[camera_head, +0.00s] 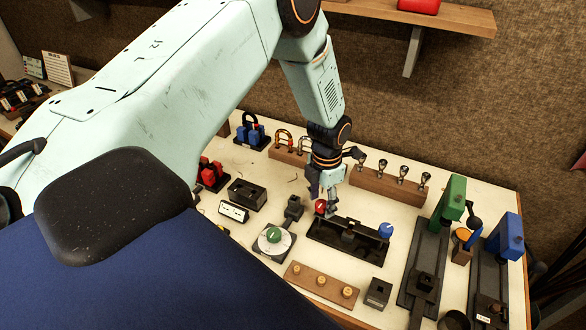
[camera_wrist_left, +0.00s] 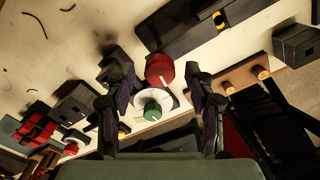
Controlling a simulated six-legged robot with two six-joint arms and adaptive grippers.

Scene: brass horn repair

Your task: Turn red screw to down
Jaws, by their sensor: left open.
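The red screw (camera_head: 320,206) is a round red knob at the left end of a long black base (camera_head: 346,241). A blue knob (camera_head: 386,230) stands at the base's right end. My left gripper (camera_head: 328,193) is above and close beside the red screw, pointing down. In the wrist view the red screw (camera_wrist_left: 160,69) shows between the two open fingers of my left gripper (camera_wrist_left: 157,80), with gaps on both sides. I cannot tell whether a finger touches it. My right gripper is not in view.
A white dial with a green knob (camera_head: 274,235) is near the red screw. A wooden block with brass pegs (camera_head: 320,283) lies in front. A wooden rack (camera_head: 388,186) stands behind. Green (camera_head: 451,198) and blue (camera_head: 507,237) clamps stand at the right.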

